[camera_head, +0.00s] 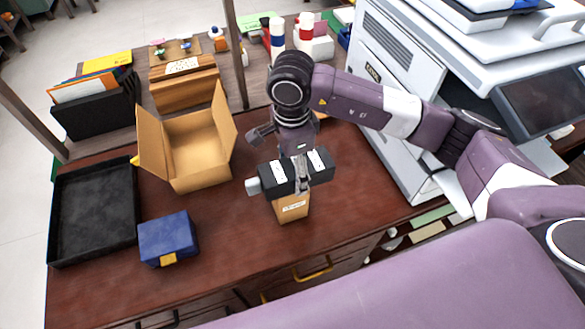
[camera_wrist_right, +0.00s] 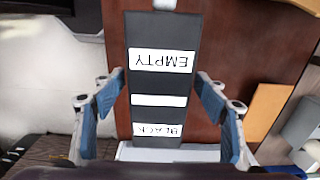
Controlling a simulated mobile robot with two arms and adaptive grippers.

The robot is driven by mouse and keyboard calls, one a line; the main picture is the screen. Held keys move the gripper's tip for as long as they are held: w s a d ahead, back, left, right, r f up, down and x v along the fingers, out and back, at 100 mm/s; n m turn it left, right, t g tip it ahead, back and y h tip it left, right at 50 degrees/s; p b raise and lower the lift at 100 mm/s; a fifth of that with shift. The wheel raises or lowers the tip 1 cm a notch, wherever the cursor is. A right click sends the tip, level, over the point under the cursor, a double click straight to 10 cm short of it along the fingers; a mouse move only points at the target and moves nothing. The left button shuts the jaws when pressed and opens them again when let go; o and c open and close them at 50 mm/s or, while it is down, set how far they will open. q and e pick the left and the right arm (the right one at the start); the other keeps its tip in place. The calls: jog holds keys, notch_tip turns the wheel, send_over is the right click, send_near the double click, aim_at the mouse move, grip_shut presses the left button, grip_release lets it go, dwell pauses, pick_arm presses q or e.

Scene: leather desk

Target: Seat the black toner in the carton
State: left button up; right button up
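The black toner (camera_head: 272,178) is a dark bar with white labels and a grey end. In the right wrist view the toner (camera_wrist_right: 150,88) shows upside-down labels reading EMPTY and BLACK. My right gripper (camera_head: 299,178) is above it, pointing down. In the wrist view its blue-padded fingers (camera_wrist_right: 160,108) stand apart on either side of the toner, with gaps visible. An open, empty-looking carton (camera_head: 198,150) stands to the left with its flaps spread. A small brown box (camera_head: 291,208) with a white label is below the toner; whether they touch is unclear. My left gripper is out of view.
A black tray (camera_head: 95,212) and a blue case (camera_head: 168,238) with a yellow clasp lie at the left. A file holder (camera_head: 97,105) and wooden box (camera_head: 186,88) stand behind. A large printer (camera_head: 400,60) is at the right. Desk between carton and toner is clear.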

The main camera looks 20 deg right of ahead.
aim_at(292, 166)
jog(key=shift+r+p, duration=0.45)
jog(key=shift+p, duration=0.2)
jog(key=shift+r+p, duration=0.45)
jog(key=shift+p, duration=0.1)
jog(key=shift+w+r+b, duration=0.1)
jog(key=shift+r+b, duration=0.45)
jog(key=shift+b, duration=0.45)
notch_tip(292, 166, up, 10)
jog(key=b, duration=0.2)
jog(key=shift+r, duration=0.15)
